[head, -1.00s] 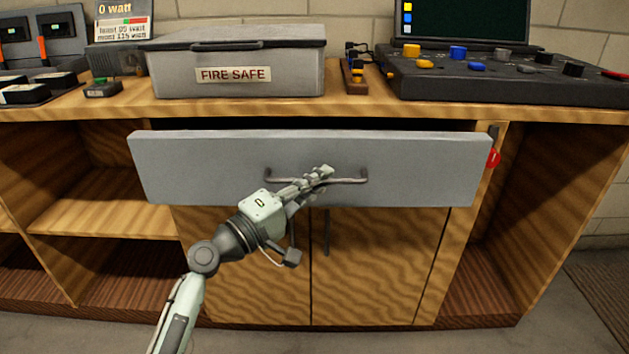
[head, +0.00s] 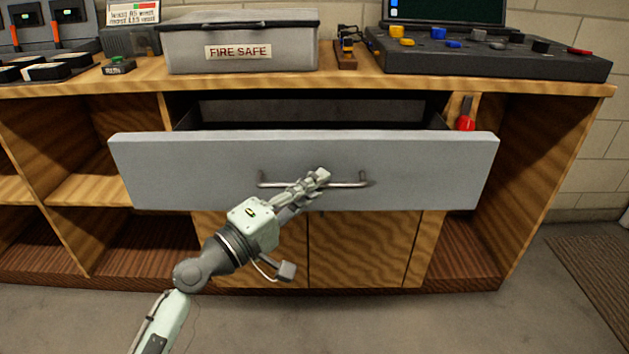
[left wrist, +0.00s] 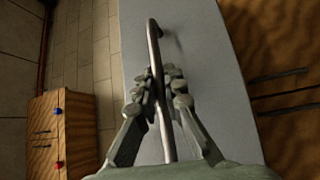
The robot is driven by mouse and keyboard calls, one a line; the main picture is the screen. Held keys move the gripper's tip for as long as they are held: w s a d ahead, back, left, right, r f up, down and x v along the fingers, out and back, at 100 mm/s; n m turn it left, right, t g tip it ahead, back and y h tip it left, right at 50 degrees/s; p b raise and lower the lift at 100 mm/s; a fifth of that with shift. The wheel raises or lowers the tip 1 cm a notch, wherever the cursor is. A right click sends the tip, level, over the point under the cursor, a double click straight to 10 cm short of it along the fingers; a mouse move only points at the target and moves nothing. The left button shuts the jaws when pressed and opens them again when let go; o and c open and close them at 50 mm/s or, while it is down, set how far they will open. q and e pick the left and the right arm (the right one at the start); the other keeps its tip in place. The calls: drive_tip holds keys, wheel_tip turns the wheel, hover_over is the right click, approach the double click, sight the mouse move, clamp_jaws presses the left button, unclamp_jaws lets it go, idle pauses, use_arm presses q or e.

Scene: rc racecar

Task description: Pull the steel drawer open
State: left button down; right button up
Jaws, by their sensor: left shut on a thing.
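The steel drawer (head: 420,165) stands partly open under the bench top, with its dark inside showing behind the grey front. Its bar handle (head: 350,183) runs across the middle of the front. My left gripper (head: 318,178) is at the handle, and its fingers are shut around the bar. In the left wrist view, the handle (left wrist: 154,50) passes between the fingertips of the gripper (left wrist: 159,85), against the grey drawer front (left wrist: 200,60). My right gripper is in neither view.
A grey box marked FIRE SAFE (head: 240,45) and a dark control panel (head: 490,55) stand on the wooden bench top (head: 350,82). Wooden cabinet doors (head: 360,245) are below. The floor in front is clear.

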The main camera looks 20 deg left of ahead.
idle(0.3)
use_arm(q)
drive_tip(key=c, duration=1.6)
unclamp_jaws()
drive_tip(key=shift+s, duration=0.1)
drive_tip(key=v, duration=1.2)
